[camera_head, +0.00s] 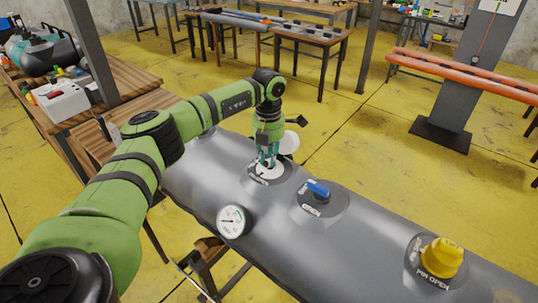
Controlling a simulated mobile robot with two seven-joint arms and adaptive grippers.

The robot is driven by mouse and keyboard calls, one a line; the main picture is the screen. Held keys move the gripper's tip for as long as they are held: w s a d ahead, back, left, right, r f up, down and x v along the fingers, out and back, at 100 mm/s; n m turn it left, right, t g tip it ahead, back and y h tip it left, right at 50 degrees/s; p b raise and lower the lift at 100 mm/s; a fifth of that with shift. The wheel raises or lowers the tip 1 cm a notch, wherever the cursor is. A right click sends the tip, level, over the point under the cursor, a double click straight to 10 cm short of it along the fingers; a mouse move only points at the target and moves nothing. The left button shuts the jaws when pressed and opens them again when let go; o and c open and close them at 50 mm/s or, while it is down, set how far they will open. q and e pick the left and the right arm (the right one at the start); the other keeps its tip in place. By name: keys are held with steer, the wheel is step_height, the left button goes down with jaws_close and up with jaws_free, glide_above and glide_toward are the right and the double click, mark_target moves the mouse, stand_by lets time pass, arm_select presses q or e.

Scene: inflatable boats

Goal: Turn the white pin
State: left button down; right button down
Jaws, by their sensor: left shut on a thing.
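The grey inflatable tube (345,228) lies across the middle of the view on a wooden support. My left gripper (266,162) points down at the valve farthest along the tube. It is shut on the white pin (268,173) in that valve's dark round base. The fingers hide much of the pin, so its exact angle is unclear. A white round cap (289,143) shows just behind the gripper. My right gripper is not in view.
A valve with a blue pin (318,188) and one with a yellow knob (442,257) sit nearer on the tube. A round pressure gauge (233,221) is on its side. A wooden bench (128,83) stands left, and an orange beam (470,77) right.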

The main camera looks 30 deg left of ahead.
arm_select(q)
steer(key=shift+s+f+n, duration=0.15)
steer(key=shift+n, duration=0.45)
steer(key=c, duration=1.1)
jaws_free()
steer(key=shift+c, duration=0.2)
steer(key=shift+r, duration=0.2)
step_height(320, 180, up, 12)
steer(key=shift+f, duration=0.2)
